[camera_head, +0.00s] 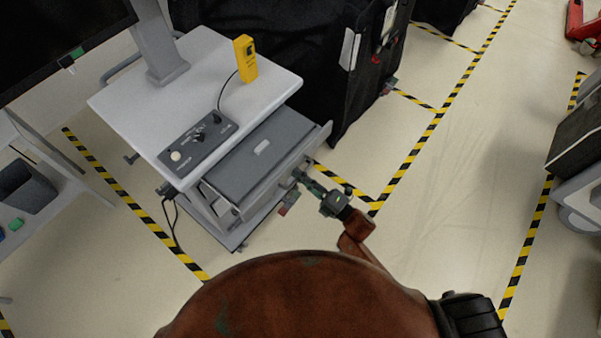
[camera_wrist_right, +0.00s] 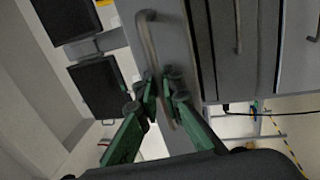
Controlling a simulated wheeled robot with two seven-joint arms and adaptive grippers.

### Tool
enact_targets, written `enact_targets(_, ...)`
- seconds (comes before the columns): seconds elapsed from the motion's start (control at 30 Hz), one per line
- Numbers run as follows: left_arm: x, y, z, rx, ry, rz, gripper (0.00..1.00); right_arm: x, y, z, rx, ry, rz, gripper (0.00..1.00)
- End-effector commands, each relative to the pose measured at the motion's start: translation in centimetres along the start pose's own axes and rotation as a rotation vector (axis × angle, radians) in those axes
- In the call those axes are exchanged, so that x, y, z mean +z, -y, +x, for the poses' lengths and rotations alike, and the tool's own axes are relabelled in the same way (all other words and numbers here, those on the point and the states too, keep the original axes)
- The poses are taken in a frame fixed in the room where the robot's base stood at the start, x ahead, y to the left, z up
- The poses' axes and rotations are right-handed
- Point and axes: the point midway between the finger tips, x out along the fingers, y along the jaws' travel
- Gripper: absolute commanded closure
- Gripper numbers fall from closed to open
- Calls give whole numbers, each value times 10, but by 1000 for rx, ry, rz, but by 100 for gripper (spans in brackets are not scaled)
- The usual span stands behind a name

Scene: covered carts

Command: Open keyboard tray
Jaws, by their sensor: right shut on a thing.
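The keyboard tray (camera_head: 318,141) sticks out from the grey cart, below its top. A dark grey flat panel (camera_head: 255,163) lies in it. My right gripper (camera_head: 300,177) is at the tray's front face. In the right wrist view, the tray's front (camera_wrist_right: 178,45) carries a curved bar handle (camera_wrist_right: 149,40), and my right gripper's green-linked fingers (camera_wrist_right: 165,88) are shut on it. My left gripper is not in view.
The cart top (camera_head: 280,85) holds a yellow handheld device (camera_head: 245,59) and a control box (camera_head: 196,142). A black-covered cart (camera_head: 290,50) stands close behind. Open floor (camera_head: 440,190) lies to the right, with striped tape. A bin (camera_head: 27,187) is at far left.

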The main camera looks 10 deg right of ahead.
Motion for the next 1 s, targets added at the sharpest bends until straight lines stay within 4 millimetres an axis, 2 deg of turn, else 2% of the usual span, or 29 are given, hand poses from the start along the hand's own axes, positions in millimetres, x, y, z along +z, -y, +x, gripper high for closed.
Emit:
enact_targets(0.2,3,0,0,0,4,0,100,1,1,-1,-2,2,0,100)
enact_targets(0.23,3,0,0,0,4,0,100,1,1,-1,-2,2,0,91)
enact_targets(0.33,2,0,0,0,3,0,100,1,1,-1,-2,2,0,85)
enact_targets(0.67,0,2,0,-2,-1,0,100,1,1,-4,-1,2,0,85)
enact_targets(0.83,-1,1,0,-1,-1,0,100,0,2,-27,-4,3,1,85)
enact_targets(1.0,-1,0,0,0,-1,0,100,0,2,-64,-5,4,1,85)
